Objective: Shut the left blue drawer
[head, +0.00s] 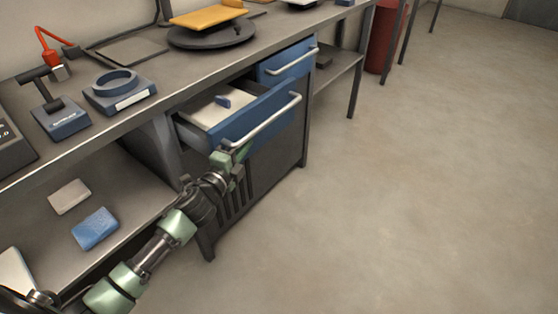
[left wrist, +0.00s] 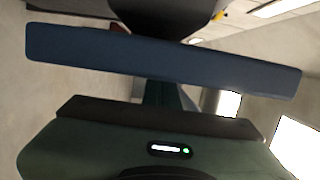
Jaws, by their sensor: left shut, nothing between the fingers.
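The left blue drawer (head: 262,116) is pulled out from under the workbench in the head view. Its front has a long pale bar handle (head: 268,122), and its open inside holds a small blue item (head: 223,101). My left gripper (head: 243,154) is shut and empty, at the lower left part of the drawer front, near the left end of the handle. I cannot tell whether it touches the front. In the left wrist view a blue panel (left wrist: 90,52), which looks like the drawer front, crosses just beyond my gripper (left wrist: 165,92). My right gripper is not in view.
A second blue drawer (head: 287,61) with a handle is to the right. The workbench top (head: 150,120) holds a blue ring-shaped device (head: 118,88) and a dark round stand (head: 212,36). A lower shelf (head: 125,190) holds small boxes. The floor (head: 400,200) at right is clear.

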